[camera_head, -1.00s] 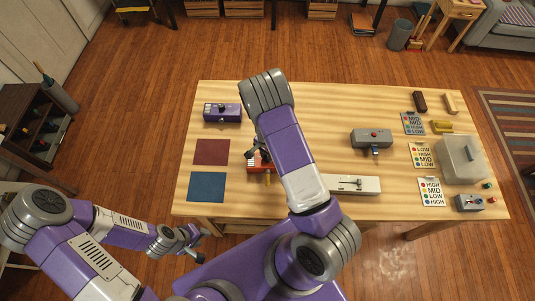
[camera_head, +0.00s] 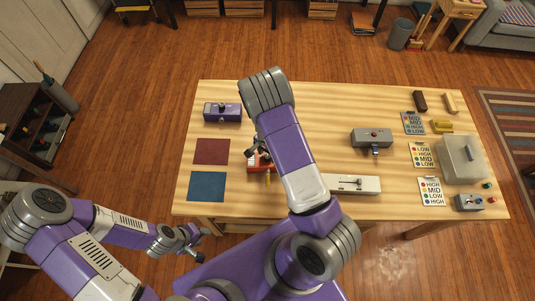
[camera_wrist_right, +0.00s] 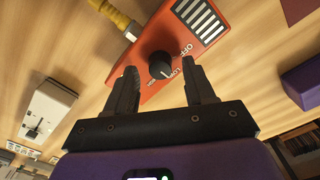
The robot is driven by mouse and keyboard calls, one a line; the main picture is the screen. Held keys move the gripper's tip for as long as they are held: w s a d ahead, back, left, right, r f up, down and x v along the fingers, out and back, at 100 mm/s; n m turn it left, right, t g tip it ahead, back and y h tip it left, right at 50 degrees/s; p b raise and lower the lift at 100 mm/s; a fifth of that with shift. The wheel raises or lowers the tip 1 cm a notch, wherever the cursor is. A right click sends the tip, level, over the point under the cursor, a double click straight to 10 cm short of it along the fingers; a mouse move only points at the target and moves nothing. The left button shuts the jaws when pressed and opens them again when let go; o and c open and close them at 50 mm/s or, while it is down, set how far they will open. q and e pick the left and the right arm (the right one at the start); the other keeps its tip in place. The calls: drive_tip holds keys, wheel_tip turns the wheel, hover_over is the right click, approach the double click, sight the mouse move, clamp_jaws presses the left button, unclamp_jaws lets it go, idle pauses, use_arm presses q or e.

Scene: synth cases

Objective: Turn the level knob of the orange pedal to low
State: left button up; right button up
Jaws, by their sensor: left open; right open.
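The orange pedal (camera_head: 257,165) lies on the table, partly hidden by my right arm in the head view. In the right wrist view the pedal (camera_wrist_right: 205,38) shows a slotted grille and a black level knob (camera_wrist_right: 160,65) with a light pointer mark. The printed words OFF and LOW are beside the knob; another label is partly hidden. My right gripper (camera_wrist_right: 161,72) is open, with its fingers on either side of the knob and a gap visible on both sides. My left gripper (camera_head: 191,240) is open and empty, off the table's front left.
A yellow plug and cable (camera_wrist_right: 131,30) join the pedal's side. A purple device (camera_head: 222,113), red mat (camera_head: 212,151) and blue mat (camera_head: 206,187) lie left. A white switch box (camera_head: 355,184) and grey device (camera_head: 371,138) are to the right. Label cards and a clear-lidded box (camera_head: 462,160) stand further right.

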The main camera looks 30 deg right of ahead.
wheel_tip(320, 180, up, 7)
drive_tip(key=shift+f+p, duration=0.15)
drive_tip(key=shift+p, duration=0.3)
idle(0.3)
